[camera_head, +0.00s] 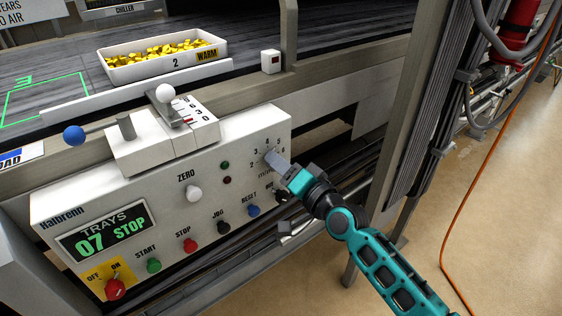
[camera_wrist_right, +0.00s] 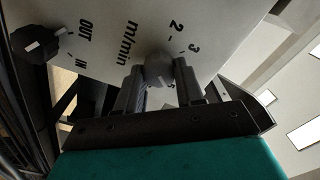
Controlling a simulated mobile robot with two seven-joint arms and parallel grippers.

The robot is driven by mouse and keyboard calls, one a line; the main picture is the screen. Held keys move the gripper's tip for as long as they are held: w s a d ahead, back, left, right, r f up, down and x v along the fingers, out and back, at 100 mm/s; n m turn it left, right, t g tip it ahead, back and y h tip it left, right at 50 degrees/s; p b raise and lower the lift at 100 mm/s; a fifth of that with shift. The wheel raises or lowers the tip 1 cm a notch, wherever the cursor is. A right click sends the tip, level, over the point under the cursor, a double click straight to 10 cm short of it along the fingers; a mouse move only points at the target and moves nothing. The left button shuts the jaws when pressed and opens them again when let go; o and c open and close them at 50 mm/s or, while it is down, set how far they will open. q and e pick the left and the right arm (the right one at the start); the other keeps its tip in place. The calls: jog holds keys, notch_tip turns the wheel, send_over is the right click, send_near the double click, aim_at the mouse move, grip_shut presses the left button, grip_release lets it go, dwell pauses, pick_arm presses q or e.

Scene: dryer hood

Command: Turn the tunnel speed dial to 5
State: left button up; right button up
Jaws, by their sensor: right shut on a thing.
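The tunnel speed dial (camera_wrist_right: 159,68) is a round grey knob marked m/min, low between the two fingers in the right wrist view. My right gripper (camera_head: 273,158) is shut on it, one finger on each side. The numerals 2 and 3 show beside the dial in the wrist view. In the head view numerals, including 3, 4 and 5, arc around the dial, which the fingers mostly hide. I cannot tell which number the dial's pointer faces. My left gripper is not in view.
The white control panel (camera_head: 120,200) also has a black OUT/IN knob (camera_wrist_right: 35,45), several coloured buttons and a red OFF/ON switch (camera_head: 115,289). Its display (camera_head: 108,232) reads TRAYS 07 STOP. A grey post stands right of my arm.

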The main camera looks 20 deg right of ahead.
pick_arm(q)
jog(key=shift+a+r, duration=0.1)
pick_arm(e)
jog(key=shift+m, duration=0.5)
jog(key=o, duration=1)
jog(key=shift+o, duration=0.2)
pick_arm(q)
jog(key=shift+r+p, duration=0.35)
jog(key=shift+p, duration=0.05)
pick_arm(e)
jog(key=v, duration=1.3)
pick_arm(q)
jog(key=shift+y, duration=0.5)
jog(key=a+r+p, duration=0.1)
jog(key=p, duration=0.2)
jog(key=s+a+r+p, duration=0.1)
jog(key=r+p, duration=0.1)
jog(key=p, duration=0.1)
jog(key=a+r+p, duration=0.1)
jog(key=p, duration=0.1)
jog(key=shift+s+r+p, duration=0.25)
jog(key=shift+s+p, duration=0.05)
jog(key=shift+p, duration=0.1)
pick_arm(e)
jog(key=s+a+f+n+g+h, duration=0.3)
jog(key=s+f+n+g, duration=0.3)
jog(key=s+f+n, duration=0.3)
jog(key=shift+s+n+h, duration=0.6)
jog(key=shift+s+n, duration=0.2)
jog(key=shift+s, duration=0.45)
